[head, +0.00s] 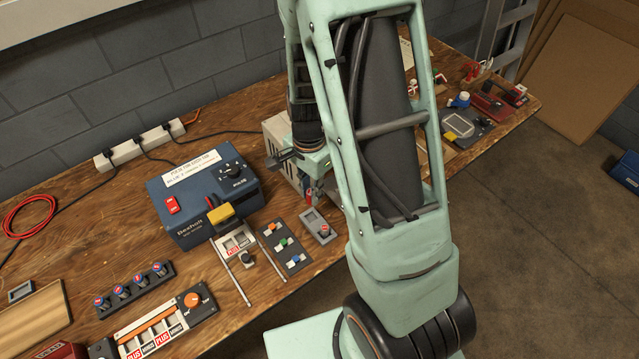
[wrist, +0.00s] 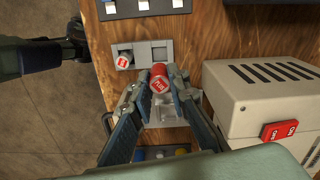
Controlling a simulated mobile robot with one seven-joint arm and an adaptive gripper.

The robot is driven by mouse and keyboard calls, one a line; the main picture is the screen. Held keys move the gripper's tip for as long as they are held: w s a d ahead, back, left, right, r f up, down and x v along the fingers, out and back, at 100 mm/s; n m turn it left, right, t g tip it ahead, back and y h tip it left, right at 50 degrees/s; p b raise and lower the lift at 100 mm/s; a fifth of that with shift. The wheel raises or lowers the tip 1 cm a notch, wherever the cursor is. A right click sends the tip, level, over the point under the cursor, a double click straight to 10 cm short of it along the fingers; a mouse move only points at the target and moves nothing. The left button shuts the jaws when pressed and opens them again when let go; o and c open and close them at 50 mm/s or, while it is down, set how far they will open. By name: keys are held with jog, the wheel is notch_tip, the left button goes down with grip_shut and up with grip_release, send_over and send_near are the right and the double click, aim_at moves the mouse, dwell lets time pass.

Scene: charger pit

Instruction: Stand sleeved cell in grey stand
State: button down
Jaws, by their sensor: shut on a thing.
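The grey stand (wrist: 141,46) lies just beyond the fingertips and has two square pockets. Its left pocket holds a red-topped cell (wrist: 123,62); its right pocket looks empty. The held cell is beside the stand's near edge, and I cannot tell its height above the bench.
A beige box (wrist: 244,91) with a red switch stands close to the right of my gripper. A light grey holder (wrist: 162,117) is below the fingers. A dark tray of coloured pieces (head: 283,246) lies beyond the stand. The bench's front edge is nearby.

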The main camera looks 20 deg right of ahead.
jog(key=shift+a+f+b, duration=0.1)
jog(key=shift+f+b, duration=2.55)
jog(key=shift+f, duration=0.6)
jog(key=shift+f+b, duration=0.85)
jog(key=shift+f, duration=0.2)
jog(key=c, duration=1.8)
grip_release()
jog(key=shift+o, duration=0.2)
jog(key=shift+r+p, duration=3.1)
jog(key=shift+r, duration=0.45)
